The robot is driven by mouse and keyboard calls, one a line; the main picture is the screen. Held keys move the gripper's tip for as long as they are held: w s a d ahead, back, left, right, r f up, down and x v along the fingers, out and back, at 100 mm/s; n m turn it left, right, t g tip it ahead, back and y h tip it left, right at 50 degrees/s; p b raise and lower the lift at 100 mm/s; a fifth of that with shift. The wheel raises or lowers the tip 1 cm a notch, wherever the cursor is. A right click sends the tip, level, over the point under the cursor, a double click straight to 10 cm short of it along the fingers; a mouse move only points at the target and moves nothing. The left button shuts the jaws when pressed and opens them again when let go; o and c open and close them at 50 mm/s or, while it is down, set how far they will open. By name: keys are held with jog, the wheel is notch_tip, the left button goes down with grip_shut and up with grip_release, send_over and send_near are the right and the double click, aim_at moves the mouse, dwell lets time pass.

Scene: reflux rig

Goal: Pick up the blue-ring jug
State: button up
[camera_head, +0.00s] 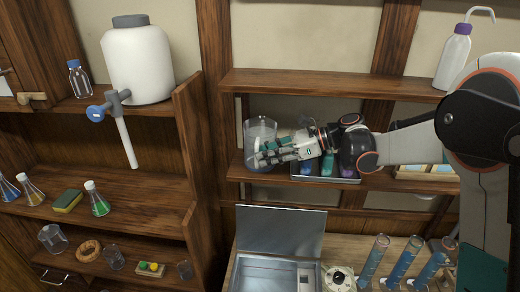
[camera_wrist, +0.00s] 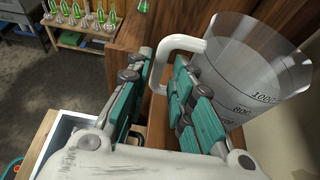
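A clear graduated jug (camera_head: 260,131) stands on the middle shelf at its left end. In the wrist view the jug (camera_wrist: 250,68) shows black volume marks and a pale handle (camera_wrist: 182,43). No blue ring can be made out on it. My gripper (camera_head: 268,156) reaches in from the right, its fingers overlapping the jug's front in the head view. In the wrist view my gripper (camera_wrist: 165,64) has its teal-padded fingers apart, with the handle's lower part between or just beyond the tips. I cannot tell whether a pad touches it.
A tray (camera_head: 347,180) with coloured items lies on the shelf (camera_head: 235,171) under my wrist. An upper shelf board (camera_head: 330,84) runs above my arm. A wooden side post (camera_head: 200,165) stands left of the jug. Below is a metal box with a raised lid (camera_head: 280,230).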

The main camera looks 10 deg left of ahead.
aim_at(257, 164)
jog(key=x, duration=0.3)
jog(key=shift+a, duration=0.25)
jog(key=shift+d, duration=0.1)
grip_shut()
